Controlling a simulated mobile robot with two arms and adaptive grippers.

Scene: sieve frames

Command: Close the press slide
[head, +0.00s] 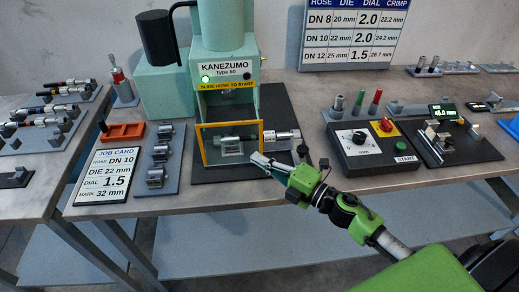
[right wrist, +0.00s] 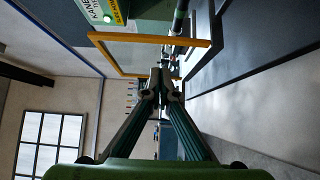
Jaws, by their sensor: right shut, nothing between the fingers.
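The green press (head: 228,50) stands at the back of the bench, with a lit green lamp and a yellow label. A clear panel in a yellow frame (head: 203,150) stands across its front opening. A grey holder (head: 231,147) shows behind the panel, and a metal cylinder (head: 283,135) sticks out to the right. I cannot tell which part is the slide. My right gripper (head: 262,161) is shut and empty at the frame's lower right corner; I cannot tell if it touches. In the right wrist view the yellow frame (right wrist: 133,75) lies just beyond the shut fingertips (right wrist: 160,74). My left gripper is out of view.
A control box (head: 370,155) with a dial and a red button stands right of the press. A job card (head: 108,176), an orange tray (head: 122,133) and a rack of dies (head: 158,165) lie to the left. The bench front edge is just below the gripper.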

